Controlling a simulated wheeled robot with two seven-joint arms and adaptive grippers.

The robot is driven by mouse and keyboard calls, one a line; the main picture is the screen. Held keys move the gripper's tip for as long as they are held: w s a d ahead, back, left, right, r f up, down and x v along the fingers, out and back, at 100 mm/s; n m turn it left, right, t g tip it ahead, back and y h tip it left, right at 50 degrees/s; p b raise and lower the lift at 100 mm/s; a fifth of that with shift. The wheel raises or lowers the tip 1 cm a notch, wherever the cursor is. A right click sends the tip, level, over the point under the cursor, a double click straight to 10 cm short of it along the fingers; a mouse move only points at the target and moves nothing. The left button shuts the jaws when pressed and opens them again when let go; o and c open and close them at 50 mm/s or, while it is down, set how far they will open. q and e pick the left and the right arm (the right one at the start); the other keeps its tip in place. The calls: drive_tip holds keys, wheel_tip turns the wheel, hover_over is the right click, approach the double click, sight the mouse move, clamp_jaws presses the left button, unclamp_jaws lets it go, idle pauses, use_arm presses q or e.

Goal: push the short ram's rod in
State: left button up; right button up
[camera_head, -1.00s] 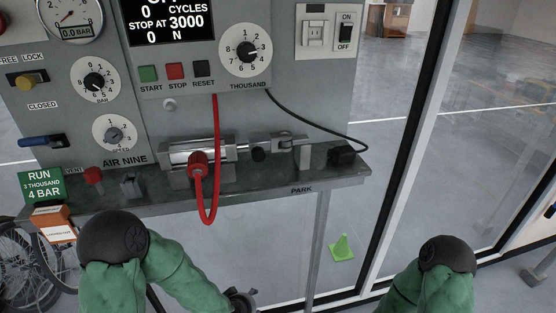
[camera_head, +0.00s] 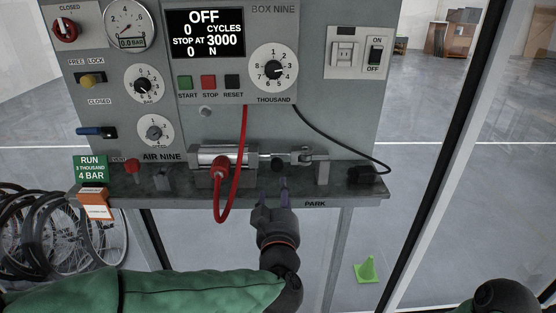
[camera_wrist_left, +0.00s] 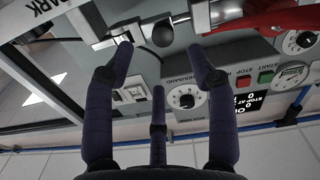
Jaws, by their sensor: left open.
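The short ram is a silver cylinder (camera_head: 206,157) lying on the grey bench shelf, with a red hose fitting on its front. Its rod (camera_head: 263,158) comes out to the right, towards a silver fork end (camera_head: 301,156). A black ball knob (camera_head: 278,164) sits by the rod; it also shows in the left wrist view (camera_wrist_left: 163,33). My left gripper (camera_head: 272,185) is open and empty, just in front of and below the knob. In the left wrist view its fingers (camera_wrist_left: 160,55) stand apart, with the knob beyond and between them. My right gripper is out of view.
A red hose (camera_head: 240,195) loops down from the ram in front of the shelf, left of my gripper. A grey post (camera_head: 322,172) and a black block (camera_head: 366,176) stand right of the fork. The panel above reads OFF.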

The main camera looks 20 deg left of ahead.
sight(277, 167)
use_arm(q)
drive_tip(key=x, duration=0.3)
drive_tip(key=r+p+x, duration=0.1)
drive_tip(key=x, duration=0.6)
drive_tip(key=shift+w+a+r, duration=0.15)
drive_tip(key=shift+r, duration=0.05)
